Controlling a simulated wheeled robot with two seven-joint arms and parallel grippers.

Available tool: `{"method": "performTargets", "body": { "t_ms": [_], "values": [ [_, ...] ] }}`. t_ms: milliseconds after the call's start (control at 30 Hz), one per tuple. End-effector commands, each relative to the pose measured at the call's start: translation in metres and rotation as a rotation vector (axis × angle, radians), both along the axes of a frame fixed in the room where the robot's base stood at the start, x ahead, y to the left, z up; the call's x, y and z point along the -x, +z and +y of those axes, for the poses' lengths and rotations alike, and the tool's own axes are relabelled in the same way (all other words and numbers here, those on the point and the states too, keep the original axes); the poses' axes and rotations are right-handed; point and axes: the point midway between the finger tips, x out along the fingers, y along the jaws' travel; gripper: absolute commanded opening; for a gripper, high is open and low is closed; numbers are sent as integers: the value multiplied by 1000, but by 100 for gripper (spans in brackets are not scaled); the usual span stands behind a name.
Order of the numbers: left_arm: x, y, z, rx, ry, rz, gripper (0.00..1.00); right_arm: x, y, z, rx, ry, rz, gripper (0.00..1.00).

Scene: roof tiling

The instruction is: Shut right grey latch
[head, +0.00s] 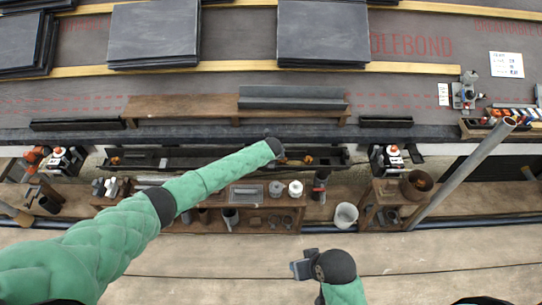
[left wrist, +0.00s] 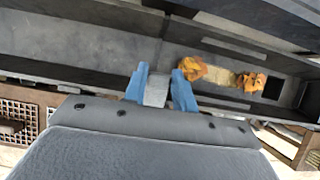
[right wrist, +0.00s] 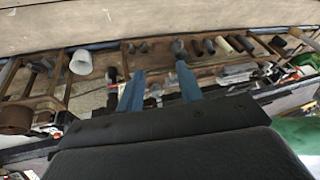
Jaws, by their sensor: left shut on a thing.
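My left gripper (left wrist: 160,92) is shut on a small light-grey piece (left wrist: 156,91) at the gutter. In the head view the left arm reaches to the long black gutter (head: 220,158), and its fingertips are hidden. I cannot tell whether the grey piece is part of a latch. A black, white and red fitting (head: 388,158) stands near the gutter's right end and a similar one (head: 62,158) near its left end. No grey latch can be made out clearly. My right gripper (head: 302,269) is open and empty, low over the boards; its fingers (right wrist: 160,88) stand apart.
Orange-brown leaves (left wrist: 192,68) lie in the gutter beside the left fingers. Below it is a wooden shelf (head: 250,201) with tins and tools. A white bucket (head: 346,215) and a leaning grey pipe (head: 465,172) stand to the right. Dark slates (head: 322,35) lie on the roof. The front boards are mostly clear.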

Motion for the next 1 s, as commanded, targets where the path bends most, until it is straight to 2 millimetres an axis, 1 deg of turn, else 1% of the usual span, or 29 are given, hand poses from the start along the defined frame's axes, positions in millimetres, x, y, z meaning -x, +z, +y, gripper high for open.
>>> {"method": "performTargets", "body": {
  "t_ms": [33, 100, 300, 433, 567, 767, 1000],
  "values": [
    [-4, 0, 0, 1, 2, 26, 4, 0, -1, 0, -1, 0, 0, 36],
    [-6, -2, 1, 1, 3, 69, 4, -1, -5, 2, -5, 1, -5, 36],
    [-8, -8, 0, 1, 2, 174, 4, -3, -18, 12, -29, 7, -27, 36],
    [-9, -10, 1, 1, 1, 220, 4, -5, -23, 19, -49, 10, -44, 36],
    [-9, -10, 1, 0, 0, 247, 4, -7, -25, 26, -61, 13, -62, 36],
    [-9, -10, 0, 1, 0, 263, 4, -8, -41, 26, -58, 9, -59, 36],
    [-9, -10, 0, 1, 0, 263, 4, -9, -38, 25, -58, 8, -64, 36]
  ]
}}
